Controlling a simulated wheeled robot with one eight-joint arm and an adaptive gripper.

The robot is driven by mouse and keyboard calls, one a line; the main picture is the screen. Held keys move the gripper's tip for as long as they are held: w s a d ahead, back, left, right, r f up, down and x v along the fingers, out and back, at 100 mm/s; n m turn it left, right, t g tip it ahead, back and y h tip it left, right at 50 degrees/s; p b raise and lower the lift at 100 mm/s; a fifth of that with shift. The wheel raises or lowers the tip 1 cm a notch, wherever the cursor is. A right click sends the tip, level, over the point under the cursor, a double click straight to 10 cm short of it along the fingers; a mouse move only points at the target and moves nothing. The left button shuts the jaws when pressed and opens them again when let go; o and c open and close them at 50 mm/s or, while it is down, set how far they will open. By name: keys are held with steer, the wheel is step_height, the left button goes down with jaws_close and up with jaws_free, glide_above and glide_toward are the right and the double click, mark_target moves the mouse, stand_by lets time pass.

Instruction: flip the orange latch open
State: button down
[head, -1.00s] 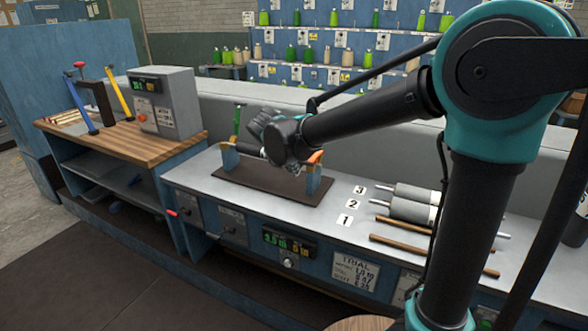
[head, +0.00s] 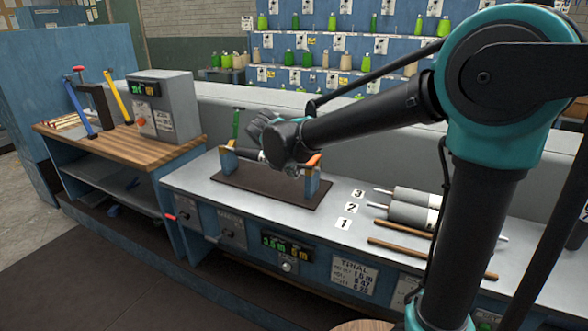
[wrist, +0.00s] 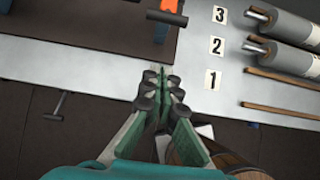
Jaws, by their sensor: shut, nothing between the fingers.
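The orange latch (head: 314,160) sits on top of the right blue post of a small stand on the grey bench. My gripper (wrist: 161,78) is shut and empty in the wrist view. Its fingertips lie over the bench's front strip, below the latch in that picture and apart from it. In the head view my wrist hides part of the stand, and the fingertips cannot be made out clearly.
The stand has a dark base plate (head: 235,192). To its right are number cards, grey rollers (head: 410,215) and brown rods (head: 420,252). A wooden-topped bench (head: 125,148) with a grey control box (head: 163,108) stands at left.

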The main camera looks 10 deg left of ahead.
steer(key=w+d+f, duration=0.2)
steer(key=w, duration=0.4)
steer(key=shift+f, duration=0.25)
steer(key=shift+w+d+r, duration=0.1)
steer(key=shift+w, duration=0.05)
stand_by(0.3)
